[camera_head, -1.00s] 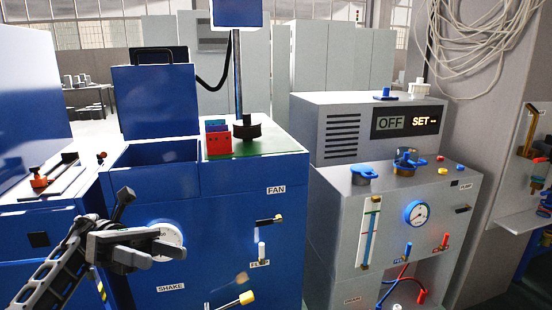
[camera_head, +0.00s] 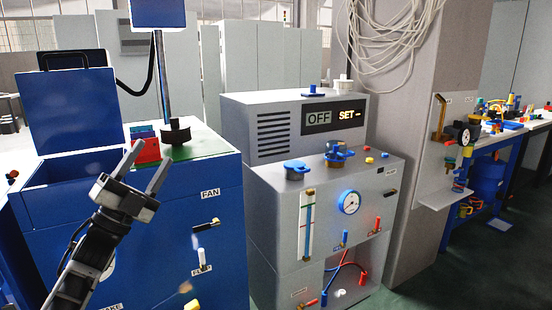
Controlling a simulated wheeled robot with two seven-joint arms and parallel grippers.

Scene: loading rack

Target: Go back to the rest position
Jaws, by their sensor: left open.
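My left gripper (camera_head: 146,172) is raised at the left of the head view, in front of the blue machine (camera_head: 215,240). Its two fingers point up and are spread apart, with nothing between them. It overlaps the blue machine's front and top edge in the picture; I cannot tell how far it is from the machine. My right gripper is not in view.
The blue machine's lid (camera_head: 70,108) is up. A wall panel and workbench (camera_head: 512,128) are at the far right.

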